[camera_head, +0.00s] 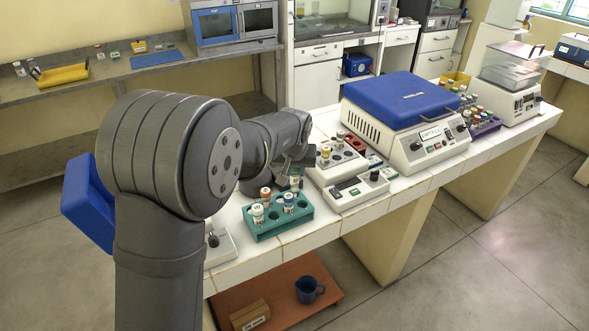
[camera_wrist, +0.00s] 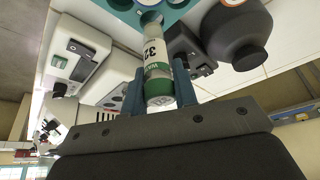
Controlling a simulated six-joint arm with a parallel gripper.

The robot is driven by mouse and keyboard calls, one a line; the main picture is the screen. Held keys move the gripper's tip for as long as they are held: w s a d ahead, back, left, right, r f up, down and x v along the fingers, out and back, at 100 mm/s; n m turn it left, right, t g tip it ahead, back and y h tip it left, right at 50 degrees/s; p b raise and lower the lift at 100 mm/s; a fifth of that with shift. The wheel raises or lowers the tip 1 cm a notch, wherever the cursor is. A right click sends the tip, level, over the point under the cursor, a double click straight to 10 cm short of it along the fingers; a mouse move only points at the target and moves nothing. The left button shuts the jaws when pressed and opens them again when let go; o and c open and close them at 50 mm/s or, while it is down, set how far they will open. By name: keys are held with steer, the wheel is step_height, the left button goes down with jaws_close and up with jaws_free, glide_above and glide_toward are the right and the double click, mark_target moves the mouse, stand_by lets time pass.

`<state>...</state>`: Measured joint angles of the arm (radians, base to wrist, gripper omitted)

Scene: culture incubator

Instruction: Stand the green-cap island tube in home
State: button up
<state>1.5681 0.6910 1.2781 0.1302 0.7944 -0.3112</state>
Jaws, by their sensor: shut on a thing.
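My gripper (camera_wrist: 153,92) is shut on the green-cap tube (camera_wrist: 156,62), which has a white label with dark print. In the wrist view its green cap is nearest the camera, and its far end is over or in a hole of the teal rack (camera_wrist: 176,12); I cannot tell how deep. In the head view the rack (camera_head: 276,232) stands on the white-tiled bench below my gripper (camera_head: 295,168). The held tube (camera_head: 295,180) shows partly at the rack's back edge. A white-cap tube (camera_head: 257,214), an orange-cap tube (camera_head: 265,195) and a blue-cap tube (camera_head: 289,203) stand in the rack.
A white block with several tubes (camera_head: 325,172) and a small white device (camera_head: 356,192) stand right of the rack. A blue-lidded machine (camera_head: 405,115) is beyond them. In the wrist view a dark rounded object (camera_wrist: 237,33) is close to the right of the held tube.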

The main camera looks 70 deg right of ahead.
mark_target(295, 183)
steer(key=shift+f, duration=0.1)
steer(key=shift+f, duration=0.8)
steer(key=shift+f, duration=0.1)
steer(key=shift+f, duration=1.6)
steer(key=o, duration=1.4)
steer(key=shift+r, duration=3.75)
